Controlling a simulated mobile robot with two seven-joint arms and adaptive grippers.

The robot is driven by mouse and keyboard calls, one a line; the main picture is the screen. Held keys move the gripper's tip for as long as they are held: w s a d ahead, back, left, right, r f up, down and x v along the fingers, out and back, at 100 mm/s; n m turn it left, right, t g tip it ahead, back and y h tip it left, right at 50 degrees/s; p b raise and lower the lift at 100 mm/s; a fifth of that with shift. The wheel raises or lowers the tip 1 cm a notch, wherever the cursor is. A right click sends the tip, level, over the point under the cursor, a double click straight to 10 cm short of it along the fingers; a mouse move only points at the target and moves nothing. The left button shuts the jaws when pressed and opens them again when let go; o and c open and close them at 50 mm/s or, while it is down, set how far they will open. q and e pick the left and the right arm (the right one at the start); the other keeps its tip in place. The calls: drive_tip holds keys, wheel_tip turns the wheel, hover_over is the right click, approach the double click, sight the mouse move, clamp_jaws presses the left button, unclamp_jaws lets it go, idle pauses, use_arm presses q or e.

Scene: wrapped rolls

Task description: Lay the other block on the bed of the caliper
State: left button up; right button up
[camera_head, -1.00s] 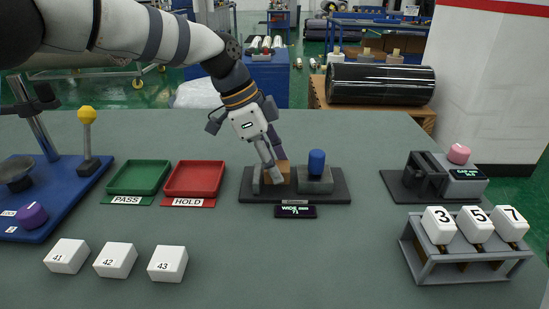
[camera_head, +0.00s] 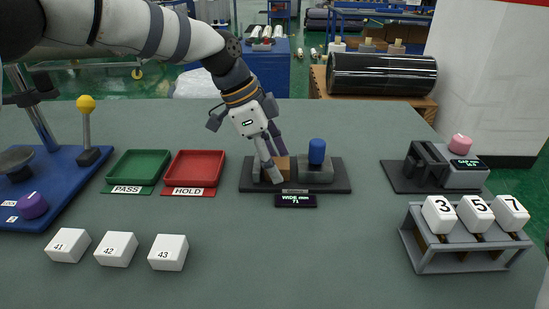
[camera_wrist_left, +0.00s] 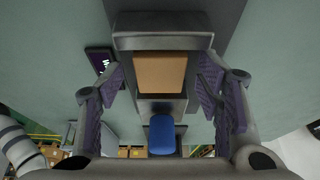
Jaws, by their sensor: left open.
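The caliper (camera_head: 342,187) stands mid-table, a dark base with a grey bed, a sliding jaw with a blue knob (camera_head: 317,151), and a WIDE display (camera_head: 295,200) in front. A brown block (camera_head: 284,164) sits on its bed; in the left wrist view the block (camera_wrist_left: 160,72) lies between the fixed jaw and the knobbed jaw. My left gripper (camera_head: 275,167) is down at the block, partly covering it in the head view. In the left wrist view its fingers (camera_wrist_left: 162,92) are spread on both sides of the block, with gaps. My right gripper is out of view.
A green PASS tray (camera_head: 139,170) and red HOLD tray (camera_head: 195,172) stand left. White blocks 41 (camera_head: 68,245), 42 (camera_head: 116,249) and 43 (camera_head: 168,252) lie in front. A CAP gauge (camera_head: 462,173) and a rack (camera_head: 465,258) of numbered pieces stand right. The front middle is clear.

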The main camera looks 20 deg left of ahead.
use_arm(q)
drive_tip(key=v, duration=1.2)
drive_tip(key=shift+f, duration=0.1)
